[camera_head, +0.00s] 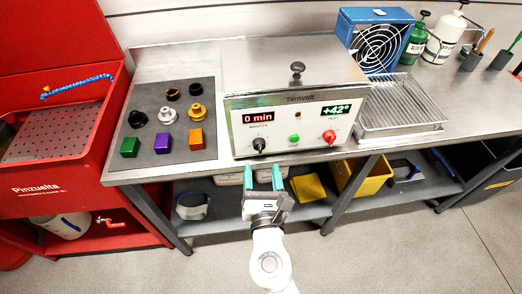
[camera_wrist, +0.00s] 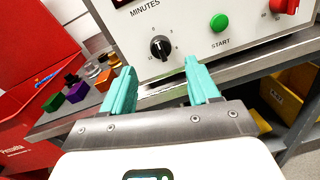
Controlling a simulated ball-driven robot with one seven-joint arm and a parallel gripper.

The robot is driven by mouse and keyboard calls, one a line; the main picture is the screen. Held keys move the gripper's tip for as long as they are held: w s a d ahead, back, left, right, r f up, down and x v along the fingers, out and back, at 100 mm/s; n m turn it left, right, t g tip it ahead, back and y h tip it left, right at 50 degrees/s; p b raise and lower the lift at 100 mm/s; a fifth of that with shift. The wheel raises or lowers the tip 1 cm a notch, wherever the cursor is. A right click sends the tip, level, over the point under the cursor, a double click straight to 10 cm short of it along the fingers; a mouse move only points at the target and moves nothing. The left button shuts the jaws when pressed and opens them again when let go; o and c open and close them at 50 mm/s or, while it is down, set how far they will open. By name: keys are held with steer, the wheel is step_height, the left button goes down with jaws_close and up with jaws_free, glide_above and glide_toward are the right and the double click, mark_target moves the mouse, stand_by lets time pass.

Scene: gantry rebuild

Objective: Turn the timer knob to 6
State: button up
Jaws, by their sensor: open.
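The timer knob (camera_head: 259,143) is a black dial with a light pointer line at the lower left of the Tarnvolt box's (camera_head: 290,122) front panel. In the wrist view the knob (camera_wrist: 160,47) sits under the word MINUTES, with small numbers around it. The red timer display (camera_head: 258,117) reads 0 min. My gripper (camera_head: 263,174) has teal fingers and is open and empty, below and in front of the panel. In the wrist view my fingertips (camera_wrist: 160,78) are apart, below the knob and not touching it. The knob's exact setting is too small to tell.
A green start button (camera_head: 294,139) and a red knob (camera_head: 329,136) sit right of the timer knob. A grey mat (camera_head: 170,93) with several coloured blocks and knobs lies left of the box. The steel table's edge (camera_wrist: 255,73) runs just below the panel.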

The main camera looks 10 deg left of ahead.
mark_target(260, 151)
steer(key=x, duration=0.6)
steer(key=shift+w, duration=0.3)
steer(key=shift+c, duration=0.3)
steer(key=c, duration=1)
steer(key=shift+m, duration=0.3)
